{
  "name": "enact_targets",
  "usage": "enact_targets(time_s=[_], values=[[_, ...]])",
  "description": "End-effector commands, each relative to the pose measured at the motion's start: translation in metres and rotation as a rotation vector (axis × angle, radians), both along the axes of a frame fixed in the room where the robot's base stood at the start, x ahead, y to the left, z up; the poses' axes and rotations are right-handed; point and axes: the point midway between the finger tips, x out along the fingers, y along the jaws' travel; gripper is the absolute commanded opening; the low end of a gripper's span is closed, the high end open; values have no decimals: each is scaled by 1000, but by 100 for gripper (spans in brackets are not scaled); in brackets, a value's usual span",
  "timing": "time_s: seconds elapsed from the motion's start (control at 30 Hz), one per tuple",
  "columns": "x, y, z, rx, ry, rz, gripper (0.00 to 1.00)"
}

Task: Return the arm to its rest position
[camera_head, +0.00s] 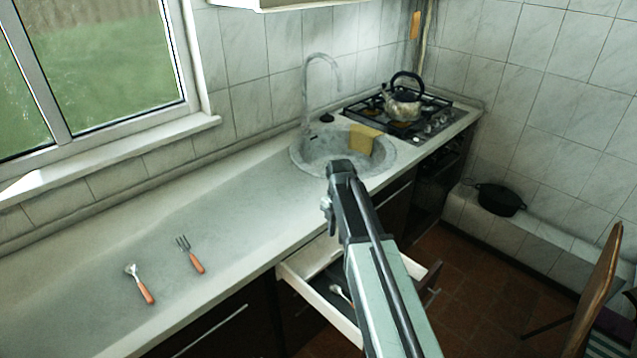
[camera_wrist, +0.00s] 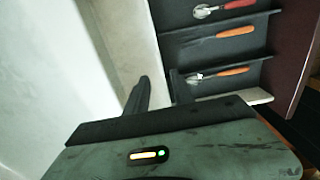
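My arm (camera_head: 375,285) reaches up from the bottom of the head view, over the counter edge and the open drawer. My gripper (camera_wrist: 159,82) shows in the wrist view with its two dark fingers apart and nothing between them.
The open drawer (camera_head: 306,287) sticks out from the counter (camera_head: 215,215); its dark compartments hold orange- and red-handled cutlery (camera_wrist: 222,73). A fork (camera_head: 190,255) and a spoon (camera_head: 139,284) lie on the counter. Sink (camera_head: 310,168), kettle (camera_head: 403,104) and chair (camera_head: 596,290) stand around.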

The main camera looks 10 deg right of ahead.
Motion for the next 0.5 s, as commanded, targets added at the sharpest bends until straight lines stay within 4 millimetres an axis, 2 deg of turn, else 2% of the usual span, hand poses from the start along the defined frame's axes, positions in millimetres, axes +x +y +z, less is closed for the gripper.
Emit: enact_targets(time_s=[0.07, 0.13, 0.23, 0.37, 0.5], values=[[-3, 1, 0, 0, 0, 1, 29], [-14, 2, 0, 0, 0, 2, 29], [-44, 3, 0, 0, 0, -50, 29], [-82, 4, 0, -1, 0, -371, 29], [-116, 4, 0, -2, 0, -783, 29]])
